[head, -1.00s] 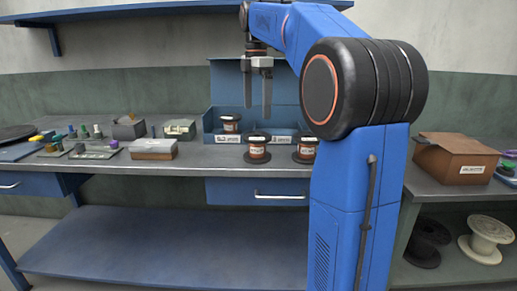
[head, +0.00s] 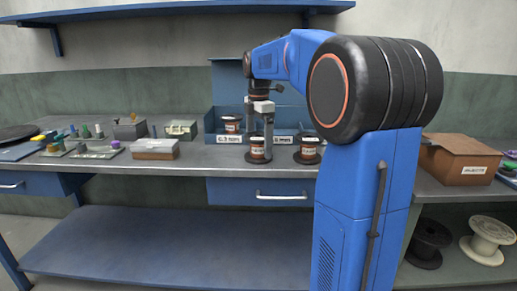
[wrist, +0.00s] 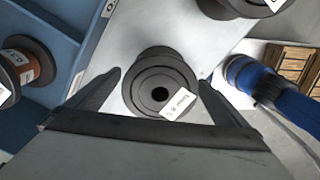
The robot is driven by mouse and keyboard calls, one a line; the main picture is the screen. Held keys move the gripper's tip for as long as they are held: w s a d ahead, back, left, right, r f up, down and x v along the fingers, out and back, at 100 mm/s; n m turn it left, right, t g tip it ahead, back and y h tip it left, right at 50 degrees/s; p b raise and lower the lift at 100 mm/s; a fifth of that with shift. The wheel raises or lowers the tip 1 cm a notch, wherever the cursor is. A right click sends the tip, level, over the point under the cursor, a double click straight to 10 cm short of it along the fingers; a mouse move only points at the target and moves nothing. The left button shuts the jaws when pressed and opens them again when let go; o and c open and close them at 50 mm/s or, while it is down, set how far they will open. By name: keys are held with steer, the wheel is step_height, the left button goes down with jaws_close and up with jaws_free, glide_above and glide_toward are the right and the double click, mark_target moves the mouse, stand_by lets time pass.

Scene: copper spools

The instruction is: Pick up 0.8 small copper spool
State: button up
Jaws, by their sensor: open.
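A small copper spool (head: 257,150) with black flanges stands upright on the workbench. In the wrist view the same spool (wrist: 158,84) is seen from above, with a white label that seems to read 0.8 mm. My gripper (head: 260,148) points down over this spool in the head view. In the wrist view my gripper (wrist: 160,78) is open, with one finger on each side of the spool's flange. The fingers look apart from it. I cannot tell exactly how far down they reach.
A second copper spool (head: 308,150) stands close on the right. A third spool (head: 231,124) is in the blue bin (head: 209,121) behind, which has labelled compartments. A grey box (head: 155,149) and a cardboard box (head: 457,160) stand on the workbench (head: 200,168).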

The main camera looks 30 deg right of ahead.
steer(key=shift+f, duration=1.05)
steer(key=c, duration=1.7)
steer(key=shift+r, duration=0.15)
